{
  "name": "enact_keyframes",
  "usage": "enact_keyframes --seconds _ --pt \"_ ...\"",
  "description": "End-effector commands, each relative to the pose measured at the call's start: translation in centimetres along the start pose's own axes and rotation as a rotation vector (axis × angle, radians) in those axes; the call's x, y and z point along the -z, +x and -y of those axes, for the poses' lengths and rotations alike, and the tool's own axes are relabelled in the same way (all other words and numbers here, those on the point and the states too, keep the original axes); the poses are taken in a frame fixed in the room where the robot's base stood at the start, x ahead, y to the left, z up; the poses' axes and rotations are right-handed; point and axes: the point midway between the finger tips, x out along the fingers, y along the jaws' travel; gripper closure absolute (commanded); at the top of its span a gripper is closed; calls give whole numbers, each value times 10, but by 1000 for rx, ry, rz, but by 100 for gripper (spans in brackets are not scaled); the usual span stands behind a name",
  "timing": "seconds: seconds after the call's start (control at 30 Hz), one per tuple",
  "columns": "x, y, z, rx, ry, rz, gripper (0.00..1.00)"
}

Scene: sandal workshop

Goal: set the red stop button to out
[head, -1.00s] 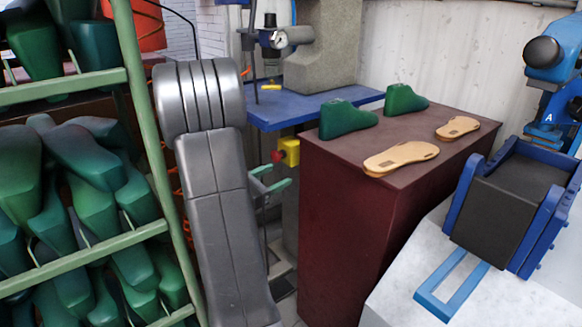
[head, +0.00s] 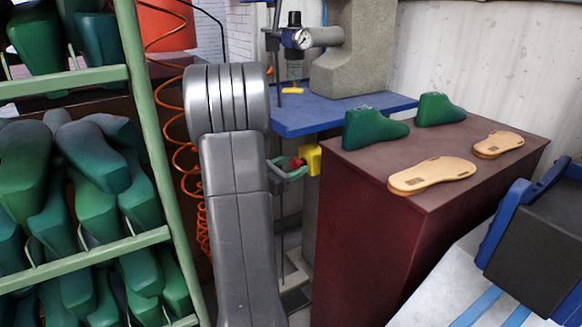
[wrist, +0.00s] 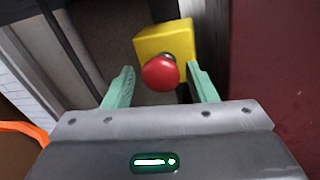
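The red stop button (wrist: 160,73) is a round mushroom head on a yellow box (wrist: 176,38). In the wrist view it lies ahead, between the two green fingers of my gripper (wrist: 160,88). The fingers are spread apart, with a gap on each side of the button. In the head view the button (head: 297,163) shows small beside the yellow box (head: 313,158), next to my gripper (head: 288,172), partly hidden by it. I cannot tell whether the button is pressed in or out.
A blue machine table (head: 340,115) is above the button. A dark red cabinet (head: 360,230) with green lasts and tan soles on top stands close to the right. A green rack (head: 150,150) of lasts and an orange coiled hose (head: 203,235) are to the left.

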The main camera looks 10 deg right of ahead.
Motion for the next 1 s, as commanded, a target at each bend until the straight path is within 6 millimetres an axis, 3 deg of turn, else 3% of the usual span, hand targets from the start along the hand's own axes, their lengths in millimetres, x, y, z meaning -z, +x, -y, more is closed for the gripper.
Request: enact_keyframes --seconds 0.03,0.23,0.27,0.53,0.77,0.8,0.87,1.0 --pt "0 0 0 0 0 0 59" --pt "0 0 0 0 0 0 98" --pt "0 0 0 0 0 0 100" --pt "1 -14 -3 -3 0 -1 100" --pt "1 -14 -3 -2 -1 -1 100" --pt "1 -14 -3 -2 -1 -1 57" --pt "1 -14 -3 -2 -1 -1 45" --pt "1 -13 -3 -1 -1 -1 43"
